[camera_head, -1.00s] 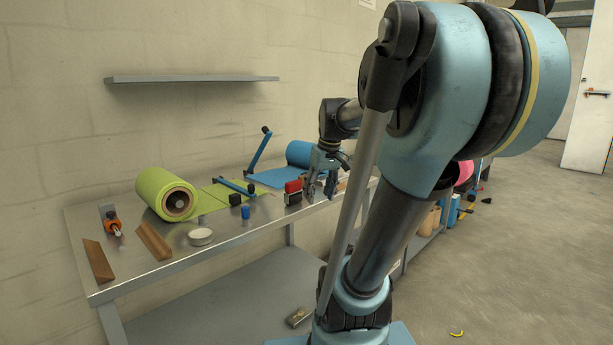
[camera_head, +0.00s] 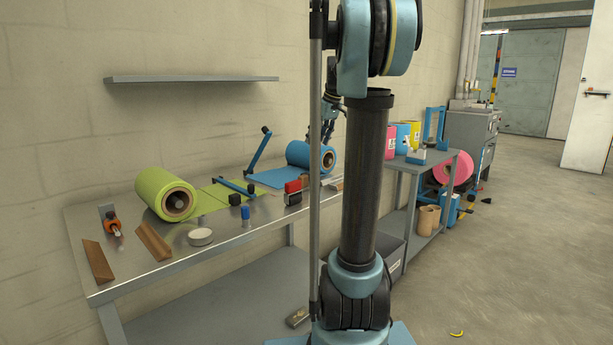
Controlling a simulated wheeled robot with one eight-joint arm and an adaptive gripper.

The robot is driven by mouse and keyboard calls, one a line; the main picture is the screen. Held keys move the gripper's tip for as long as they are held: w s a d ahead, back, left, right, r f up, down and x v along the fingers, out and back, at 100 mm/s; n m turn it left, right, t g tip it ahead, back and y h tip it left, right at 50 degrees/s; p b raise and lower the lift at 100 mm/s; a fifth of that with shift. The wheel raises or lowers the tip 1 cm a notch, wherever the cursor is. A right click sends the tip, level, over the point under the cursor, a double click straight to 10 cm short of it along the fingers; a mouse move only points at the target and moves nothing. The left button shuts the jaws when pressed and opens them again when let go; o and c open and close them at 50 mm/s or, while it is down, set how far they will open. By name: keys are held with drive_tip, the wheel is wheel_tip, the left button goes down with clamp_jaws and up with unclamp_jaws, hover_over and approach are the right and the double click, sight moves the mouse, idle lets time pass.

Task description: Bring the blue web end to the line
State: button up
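The blue web (camera_head: 270,178) lies flat on the steel bench, running left from the blue roll (camera_head: 317,157) at the back right. Its left end lies near a blue bar (camera_head: 237,187) that crosses the green web (camera_head: 216,197). The green web runs from a green roll (camera_head: 168,194) at the left. My gripper (camera_head: 327,136) is partly hidden behind my arm, raised above the bench near the blue roll. Its fingers are too small and covered to show whether they are open or shut. I see no web in it.
A raised blue lever (camera_head: 259,149) stands behind the webs. A red-and-black block (camera_head: 293,190), a blue-capped item (camera_head: 245,213), a white disc (camera_head: 200,237) and wooden wedges (camera_head: 153,241) sit along the bench front. A second bench with coloured containers (camera_head: 411,133) stands right.

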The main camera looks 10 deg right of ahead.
sight(307, 173)
drive_tip(key=x, duration=1.6)
drive_tip(key=shift+s+f, duration=0.1)
drive_tip(key=shift+f, duration=0.1)
drive_tip(key=shift+c, duration=0.3)
clamp_jaws()
